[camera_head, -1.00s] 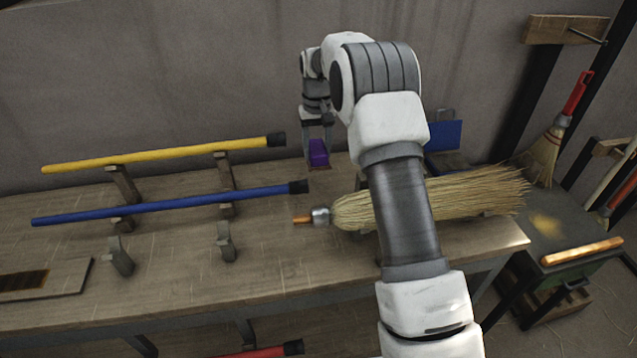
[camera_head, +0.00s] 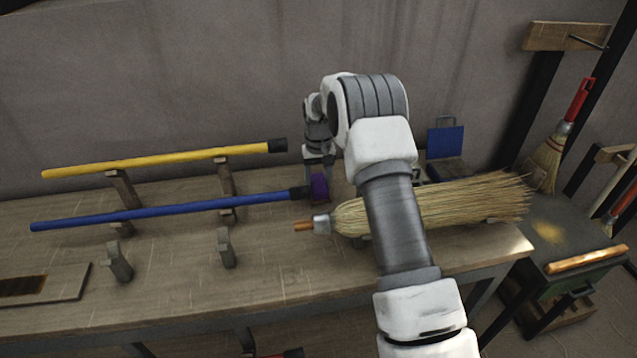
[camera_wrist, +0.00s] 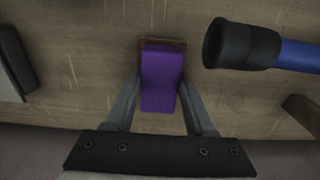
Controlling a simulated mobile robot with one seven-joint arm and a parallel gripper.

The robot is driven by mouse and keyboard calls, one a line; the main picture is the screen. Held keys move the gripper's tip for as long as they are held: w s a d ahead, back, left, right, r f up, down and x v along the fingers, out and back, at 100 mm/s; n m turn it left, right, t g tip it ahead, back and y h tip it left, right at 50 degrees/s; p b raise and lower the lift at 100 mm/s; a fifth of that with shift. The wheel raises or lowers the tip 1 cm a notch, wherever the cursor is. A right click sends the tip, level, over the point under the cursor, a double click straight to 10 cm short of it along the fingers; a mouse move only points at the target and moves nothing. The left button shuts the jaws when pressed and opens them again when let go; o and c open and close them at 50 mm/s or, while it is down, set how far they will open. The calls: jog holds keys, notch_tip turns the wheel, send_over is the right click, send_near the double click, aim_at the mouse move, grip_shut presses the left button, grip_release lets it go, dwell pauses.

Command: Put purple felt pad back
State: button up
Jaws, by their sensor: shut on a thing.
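The purple felt pad (camera_head: 319,187) is a small purple block low over the workbench, just right of the blue handle's black end cap. In the wrist view the pad (camera_wrist: 161,78) lies between the two fingers of my gripper (camera_wrist: 160,92), which is shut on it. A brown edge (camera_wrist: 163,42) shows at the pad's far end in that view; I cannot tell whether it belongs to the pad or to something under it. My gripper (camera_head: 318,172) points down in the head view. I cannot tell whether the pad touches the bench.
The blue handle (camera_head: 170,209) and yellow handle (camera_head: 160,161) rest on brackets to the left. The blue handle's black cap (camera_wrist: 232,45) is close beside the pad. A straw broom head (camera_head: 450,205) lies on the right.

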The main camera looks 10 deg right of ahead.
aim_at(319, 182)
jog(key=o, duration=1.2)
jog(key=shift+f, duration=0.1)
jog(key=s+r+t+p, duration=0.1)
jog(key=s+r, duration=0.2)
jog(key=r, duration=0.8)
jog(key=s+r+p, duration=0.1)
jog(key=s+r, duration=0.3)
jog(key=r, duration=0.8)
jog(key=s+r+t, duration=0.2)
jog(key=s+r, duration=0.5)
jog(key=s, duration=0.4)
jog(key=s+t, duration=0.1)
jog(key=s, duration=0.6)
jog(key=s+f, duration=0.1)
jog(key=s, duration=0.6)
jog(key=s+f+t, duration=0.1)
jog(key=s, duration=0.6)
jog(key=shift+s+f+t, duration=0.1)
jog(key=shift+t, duration=0.2)
